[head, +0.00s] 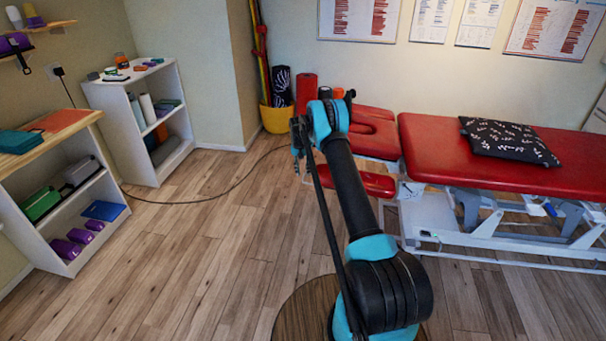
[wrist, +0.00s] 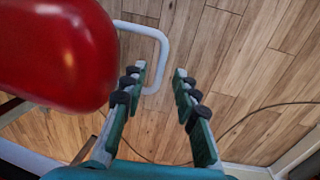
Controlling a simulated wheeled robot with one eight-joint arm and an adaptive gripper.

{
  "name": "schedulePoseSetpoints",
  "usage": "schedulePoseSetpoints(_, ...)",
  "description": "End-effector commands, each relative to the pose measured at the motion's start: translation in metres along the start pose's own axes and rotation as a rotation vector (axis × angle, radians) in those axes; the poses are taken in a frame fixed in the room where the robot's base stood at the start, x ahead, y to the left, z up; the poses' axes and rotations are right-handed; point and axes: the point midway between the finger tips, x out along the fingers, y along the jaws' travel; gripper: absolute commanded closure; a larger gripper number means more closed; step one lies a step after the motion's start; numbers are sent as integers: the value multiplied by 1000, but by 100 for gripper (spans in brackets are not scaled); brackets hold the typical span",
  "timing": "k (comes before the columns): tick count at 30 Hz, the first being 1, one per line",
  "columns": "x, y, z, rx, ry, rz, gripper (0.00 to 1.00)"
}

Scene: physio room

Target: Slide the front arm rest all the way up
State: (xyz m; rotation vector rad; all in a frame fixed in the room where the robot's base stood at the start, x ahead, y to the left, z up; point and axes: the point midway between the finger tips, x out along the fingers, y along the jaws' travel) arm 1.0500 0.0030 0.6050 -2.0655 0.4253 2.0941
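The red treatment table (head: 480,155) stands at the right in the head view, with its red head section (head: 372,135) at its left end. A small red padded arm rest (head: 376,184) sits low beside that end, partly hidden by my arm. In the wrist view a large red pad (wrist: 55,50), apparently the arm rest, fills the upper left. A pale bent metal bar (wrist: 140,28) runs out from beside it, its lower end near my left finger. My gripper (head: 298,150) is left of the pad. In the wrist view its fingers (wrist: 160,82) are apart, with nothing clearly held.
A dark cable (head: 215,198) crosses the floor beneath my gripper. A yellow bin (head: 275,119) with rolls stands against the wall behind. White shelves (head: 135,118) stand at the left. The wooden floor (head: 190,245) between shelves and table is otherwise clear.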

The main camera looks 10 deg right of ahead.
Motion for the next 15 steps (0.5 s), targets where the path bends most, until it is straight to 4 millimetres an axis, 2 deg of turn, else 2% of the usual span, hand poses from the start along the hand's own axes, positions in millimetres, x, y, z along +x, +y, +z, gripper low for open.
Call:
schedulePoseSetpoints(4,9,0,0,0,0,0,71)
schedulePoseSetpoints(13,11,0,0,0,0,0,71)
schedulePoseSetpoints(15,11,0,0,0,0,0,79)
